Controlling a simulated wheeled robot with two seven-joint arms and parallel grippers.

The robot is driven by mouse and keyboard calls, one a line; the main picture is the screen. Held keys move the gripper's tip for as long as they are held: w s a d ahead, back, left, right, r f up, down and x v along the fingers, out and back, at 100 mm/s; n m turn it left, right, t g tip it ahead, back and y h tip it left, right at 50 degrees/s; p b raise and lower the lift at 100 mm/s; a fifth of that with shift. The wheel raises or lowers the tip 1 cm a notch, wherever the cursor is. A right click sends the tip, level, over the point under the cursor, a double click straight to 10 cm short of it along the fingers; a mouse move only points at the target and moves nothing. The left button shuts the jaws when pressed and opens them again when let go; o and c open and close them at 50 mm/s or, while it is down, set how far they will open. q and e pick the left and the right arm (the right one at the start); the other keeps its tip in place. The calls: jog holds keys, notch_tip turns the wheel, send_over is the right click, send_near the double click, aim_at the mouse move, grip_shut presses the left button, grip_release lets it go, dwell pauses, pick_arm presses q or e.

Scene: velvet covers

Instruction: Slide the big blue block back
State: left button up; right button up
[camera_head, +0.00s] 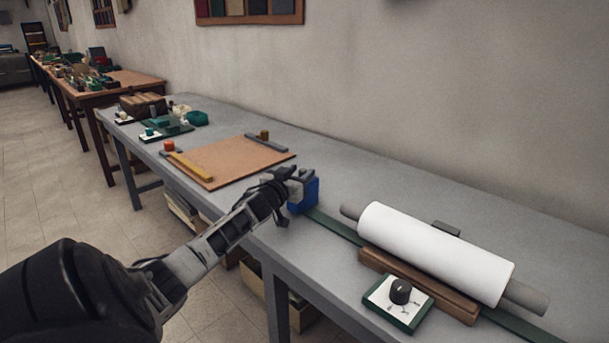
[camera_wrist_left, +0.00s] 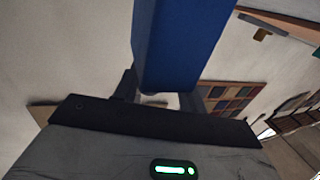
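The big blue block (camera_head: 309,192) stands on the grey table near its front edge, at the left end of a dark green strip. My left gripper (camera_head: 296,181) reaches it from the front left and covers part of it. In the left wrist view the blue block (camera_wrist_left: 180,45) fills the top middle, with a dark finger close against each side. The left gripper (camera_wrist_left: 160,92) appears shut on the block. The fingertips' contact is partly hidden. My right gripper is in neither view.
A white roll (camera_head: 435,250) lies right of the block on a wooden support, behind a dial box (camera_head: 398,303). A brown board (camera_head: 222,165) with bars lies to the left. The table (camera_head: 345,185) behind the block is clear up to the wall.

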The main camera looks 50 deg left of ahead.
pick_arm(q)
jog(key=shift+w+d, duration=0.15)
jog(key=shift+d, duration=0.1)
jog(key=shift+s+d, duration=0.1)
jog(key=shift+s, duration=0.2)
jog(key=p+v, duration=0.2)
jog(key=v, duration=1.3)
jog(key=shift+s, duration=0.2)
